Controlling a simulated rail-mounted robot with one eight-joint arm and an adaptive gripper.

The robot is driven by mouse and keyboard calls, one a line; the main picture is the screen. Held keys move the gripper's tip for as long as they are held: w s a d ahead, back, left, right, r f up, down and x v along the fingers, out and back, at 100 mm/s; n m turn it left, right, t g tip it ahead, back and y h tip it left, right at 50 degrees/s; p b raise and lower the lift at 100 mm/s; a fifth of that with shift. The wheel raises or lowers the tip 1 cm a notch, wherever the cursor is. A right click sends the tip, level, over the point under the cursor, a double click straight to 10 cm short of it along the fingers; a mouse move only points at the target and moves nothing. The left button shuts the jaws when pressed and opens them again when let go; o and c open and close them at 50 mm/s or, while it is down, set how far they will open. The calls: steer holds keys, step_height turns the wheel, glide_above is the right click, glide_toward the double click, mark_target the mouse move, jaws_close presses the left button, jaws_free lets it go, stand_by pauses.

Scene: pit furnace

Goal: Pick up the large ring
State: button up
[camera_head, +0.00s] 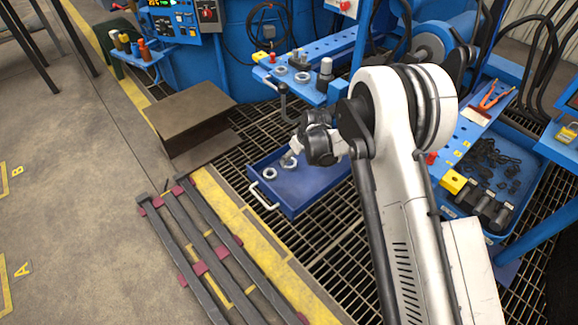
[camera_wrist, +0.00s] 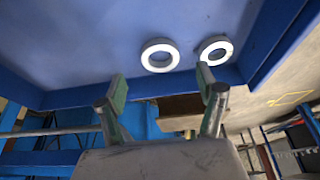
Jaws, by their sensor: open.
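Two pale metal rings lie flat and apart in a blue tray on the floor grating. In the head view, one ring (camera_head: 270,173) lies near the tray's left side and the other ring (camera_head: 289,161) lies close to my gripper (camera_head: 291,152). The wrist view shows a left ring (camera_wrist: 159,55) and a right ring (camera_wrist: 215,50); the left one looks slightly larger. My gripper (camera_wrist: 163,87) is open, with nothing between its green-padded fingers. The rings lie beyond the fingertips in that view. My wrist partly hides the tray in the head view.
The blue tray (camera_head: 304,203) has raised walls and a white handle. A blue shelf (camera_head: 324,50) with more rings and a cylinder stands behind it. A blue bin (camera_head: 497,175) is at right. Dark rails (camera_head: 200,246) lie at front left, and a brown steel block (camera_head: 190,112) stands left.

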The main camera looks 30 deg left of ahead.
mark_target(288, 164)
steer(key=shift+b+x, duration=1.35)
steer(key=shift+x, duration=1.6)
steer(key=shift+r, duration=0.1)
steer(key=c, duration=1.4)
steer(key=shift+r, duration=0.1)
